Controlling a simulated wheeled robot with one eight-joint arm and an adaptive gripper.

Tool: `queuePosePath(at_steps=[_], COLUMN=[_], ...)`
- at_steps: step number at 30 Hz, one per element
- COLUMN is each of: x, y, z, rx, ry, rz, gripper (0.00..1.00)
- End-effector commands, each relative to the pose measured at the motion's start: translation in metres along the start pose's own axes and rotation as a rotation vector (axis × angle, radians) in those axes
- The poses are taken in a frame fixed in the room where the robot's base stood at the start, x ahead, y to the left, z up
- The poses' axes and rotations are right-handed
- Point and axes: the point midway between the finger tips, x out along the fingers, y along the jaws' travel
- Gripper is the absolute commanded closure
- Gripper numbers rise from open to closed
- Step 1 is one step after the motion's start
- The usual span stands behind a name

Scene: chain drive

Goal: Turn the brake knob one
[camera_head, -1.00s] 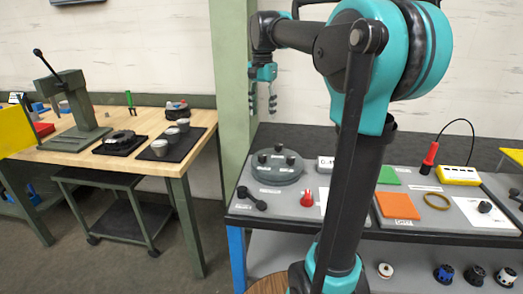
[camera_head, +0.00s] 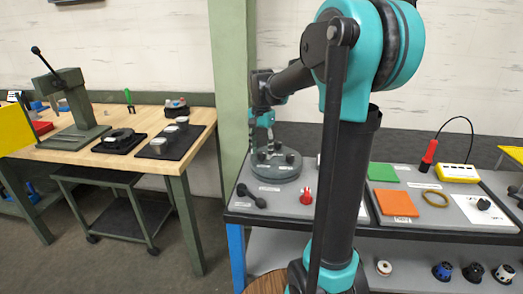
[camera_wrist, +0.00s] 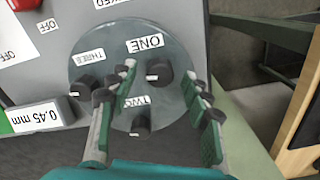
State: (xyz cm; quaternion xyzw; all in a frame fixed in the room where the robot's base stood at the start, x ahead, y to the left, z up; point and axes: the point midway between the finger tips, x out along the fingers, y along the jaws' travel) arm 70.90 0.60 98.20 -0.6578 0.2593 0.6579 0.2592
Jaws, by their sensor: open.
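The round grey brake plate (camera_head: 275,172) carries three dark knobs. In the wrist view the plate (camera_wrist: 112,45) has labels ONE, TWO and THREE. Knob one (camera_wrist: 157,72), a dark knob with a white mark, is beside the ONE label. Knob two (camera_wrist: 140,122) is nearer the palm and knob three (camera_wrist: 88,84) is to the left. My gripper (camera_wrist: 165,77) is open, with knob one showing between its fingertips and a visible gap on each side. In the head view my gripper (camera_head: 262,138) points down over the plate. I cannot tell its exact height above the knob.
A black handle (camera_head: 252,196) and a red knob (camera_head: 306,196) lie near the plate on the panel bench. Orange (camera_head: 397,203) and green (camera_head: 383,172) pads are further right. A wooden table (camera_head: 90,157) with a press stands left, beyond a green post (camera_head: 230,90).

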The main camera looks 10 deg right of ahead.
Motion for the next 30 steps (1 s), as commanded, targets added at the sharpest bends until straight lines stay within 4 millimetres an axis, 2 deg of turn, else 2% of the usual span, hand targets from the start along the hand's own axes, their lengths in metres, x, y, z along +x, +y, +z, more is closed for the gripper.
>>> queuePosePath(at_steps=[9, 21, 30], x=[0.002, 0.0018, 0.0018], y=[-0.0001, 0.0, 0.0], z=[-0.0001, 0.0, 0.0], rx=[0.0, 0.0, -0.039], ry=[0.0, 0.0, 0.0], rz=[0.0, 0.0, 0.0], gripper=[0.52, 1.0, 1.0])
